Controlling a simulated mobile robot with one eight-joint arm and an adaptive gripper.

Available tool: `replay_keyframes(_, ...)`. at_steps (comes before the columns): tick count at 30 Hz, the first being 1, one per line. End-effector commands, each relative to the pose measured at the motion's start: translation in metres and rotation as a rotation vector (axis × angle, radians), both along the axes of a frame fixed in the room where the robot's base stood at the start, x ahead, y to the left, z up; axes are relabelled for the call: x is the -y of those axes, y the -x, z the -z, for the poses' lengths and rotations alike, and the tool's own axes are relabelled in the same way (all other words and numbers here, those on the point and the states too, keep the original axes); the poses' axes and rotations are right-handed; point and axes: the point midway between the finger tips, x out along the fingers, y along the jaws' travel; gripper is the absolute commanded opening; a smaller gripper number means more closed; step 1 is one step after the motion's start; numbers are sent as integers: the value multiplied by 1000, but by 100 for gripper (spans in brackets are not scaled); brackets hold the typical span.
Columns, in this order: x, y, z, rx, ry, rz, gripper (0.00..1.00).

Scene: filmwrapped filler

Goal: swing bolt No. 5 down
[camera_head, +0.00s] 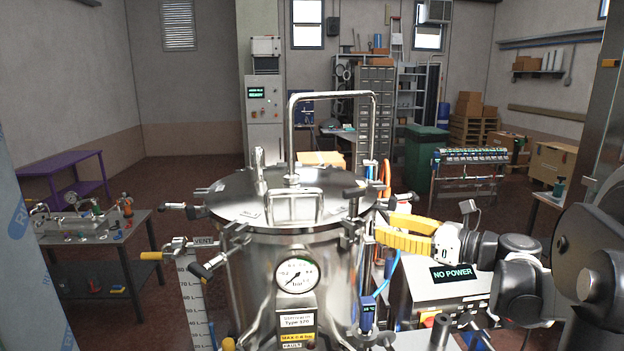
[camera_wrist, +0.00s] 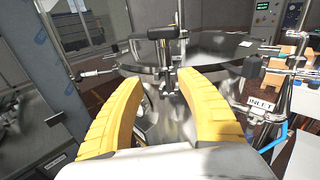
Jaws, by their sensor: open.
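A steel pressure vessel (camera_head: 290,255) stands in the centre of the head view with its round lid (camera_head: 270,205) on. Swing bolts with dark handles sit around the rim. One upright bolt with a black T-handle (camera_wrist: 163,33) stands at the rim straight ahead in the wrist view; it appears to be the one with the dark handle (camera_head: 356,192) in the head view. No bolt numbers are readable. My gripper (camera_head: 384,230) is at the vessel's right side, yellow fingers open. In the wrist view its fingertips (camera_wrist: 160,82) lie either side of the bolt's lower part; contact cannot be told.
Other bolts (camera_head: 173,206) stick outward at the vessel's left. A pressure gauge (camera_head: 295,276) is on its front. An INLET label (camera_wrist: 260,104) and blue hose are right of my gripper. A "NO POWER" box (camera_head: 450,290) stands below my arm. A cluttered table (camera_head: 140,228) is left.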

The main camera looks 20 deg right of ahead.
Motion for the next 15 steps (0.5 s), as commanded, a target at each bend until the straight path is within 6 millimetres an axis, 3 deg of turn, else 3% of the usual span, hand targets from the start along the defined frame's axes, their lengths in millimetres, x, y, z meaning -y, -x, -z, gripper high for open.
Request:
replay_keyframes(2, 14, 2, -12, 11, -62, 12, 44)
replay_keyframes(5, 15, -3, -14, 15, -88, 14, 44)
replay_keyframes(15, -17, -58, -13, 14, -85, 11, 44)
